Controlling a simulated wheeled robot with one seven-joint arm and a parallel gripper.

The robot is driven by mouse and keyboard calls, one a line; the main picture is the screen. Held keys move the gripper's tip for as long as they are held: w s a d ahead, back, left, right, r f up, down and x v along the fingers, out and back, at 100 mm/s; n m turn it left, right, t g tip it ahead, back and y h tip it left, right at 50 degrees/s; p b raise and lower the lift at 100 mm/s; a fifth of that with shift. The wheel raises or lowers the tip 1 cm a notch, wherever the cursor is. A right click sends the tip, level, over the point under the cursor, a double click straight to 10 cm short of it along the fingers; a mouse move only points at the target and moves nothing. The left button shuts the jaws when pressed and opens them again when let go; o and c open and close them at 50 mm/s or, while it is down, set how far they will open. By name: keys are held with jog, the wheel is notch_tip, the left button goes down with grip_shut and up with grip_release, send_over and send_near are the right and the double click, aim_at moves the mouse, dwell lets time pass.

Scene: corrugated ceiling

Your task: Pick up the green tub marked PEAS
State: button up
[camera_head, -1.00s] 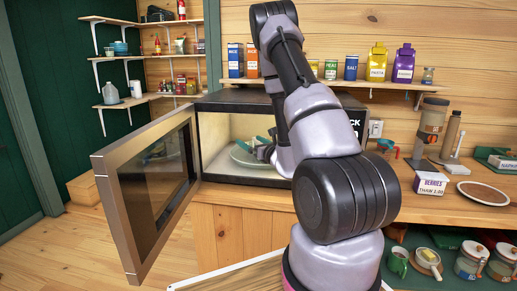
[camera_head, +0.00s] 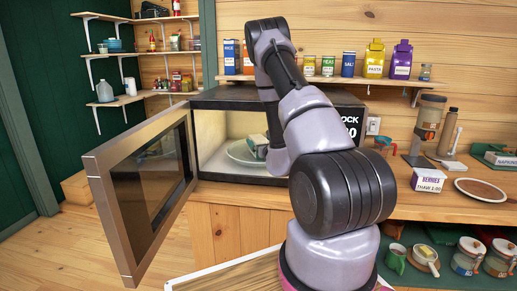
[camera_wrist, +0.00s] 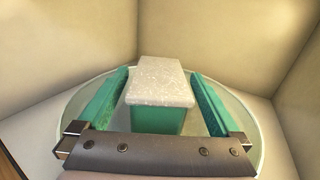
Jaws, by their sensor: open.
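The tub (camera_wrist: 158,121) has a green body and a frosty white top. It sits on the round glass plate (camera_wrist: 258,136) inside the open microwave; no PEAS lettering shows on it. It also shows in the head view (camera_head: 257,142), partly behind my arm. My gripper (camera_wrist: 157,73) is open, with one green finger on each side of the tub. In the wrist view a narrow gap shows between the tub and each finger. Whether the fingers reach low enough to straddle its body fully is hard to tell.
The microwave door (camera_head: 140,190) stands swung open at the left. The cream cavity walls (camera_wrist: 75,45) lie close around the plate. Cartons and tins line the shelf above.

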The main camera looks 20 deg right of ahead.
jog(key=shift+w, duration=0.8)
grip_shut()
jog(key=shift+d+r, duration=0.1)
